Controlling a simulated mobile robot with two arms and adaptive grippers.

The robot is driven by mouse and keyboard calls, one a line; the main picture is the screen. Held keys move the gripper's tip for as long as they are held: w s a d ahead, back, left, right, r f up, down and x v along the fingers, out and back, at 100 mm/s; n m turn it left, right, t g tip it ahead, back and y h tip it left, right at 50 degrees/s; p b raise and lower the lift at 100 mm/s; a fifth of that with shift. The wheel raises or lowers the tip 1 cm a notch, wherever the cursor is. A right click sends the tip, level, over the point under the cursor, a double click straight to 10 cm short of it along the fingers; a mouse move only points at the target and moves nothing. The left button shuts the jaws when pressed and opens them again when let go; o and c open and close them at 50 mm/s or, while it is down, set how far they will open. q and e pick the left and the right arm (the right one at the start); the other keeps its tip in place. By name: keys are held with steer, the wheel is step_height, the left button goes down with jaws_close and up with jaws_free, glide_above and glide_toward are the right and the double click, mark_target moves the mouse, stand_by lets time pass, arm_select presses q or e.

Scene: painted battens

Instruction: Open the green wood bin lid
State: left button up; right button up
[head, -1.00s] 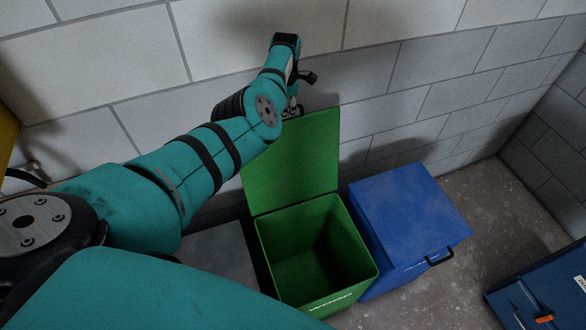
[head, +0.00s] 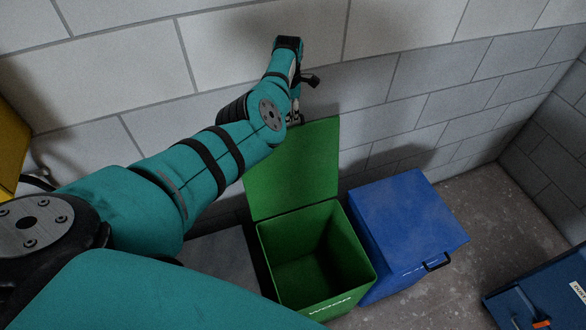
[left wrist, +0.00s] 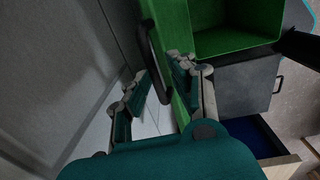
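The green bin (head: 318,262) stands on the floor with white lettering on its front rim and an empty-looking inside. Its lid (head: 295,170) is raised, standing up at the back near the wall. My left gripper (head: 293,116) is at the lid's top edge, its fingers partly hidden by my wrist. In the left wrist view, the fingers (left wrist: 158,72) are spread apart, one on each side of the lid's edge. The lid (left wrist: 176,25) and its black handle (left wrist: 155,55) show beside them; I cannot tell whether a finger touches. My right gripper is not in view.
A closed blue bin (head: 408,220) stands right of the green one. A grey bin (head: 222,262) is at its left, partly hidden by my arm. The block wall (head: 420,70) is close behind. A darker blue box (head: 545,290) is at the lower right, with bare floor between.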

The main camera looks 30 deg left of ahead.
arm_select(q)
step_height(320, 180, up, 3)
steer(key=shift+f+p, duration=0.1)
steer(key=shift+p, duration=0.25)
steer(key=shift+r, duration=0.3)
steer(key=shift+s+d+r, duration=0.1)
steer(key=shift+s+r, duration=0.05)
steer(key=shift+r, duration=0.65)
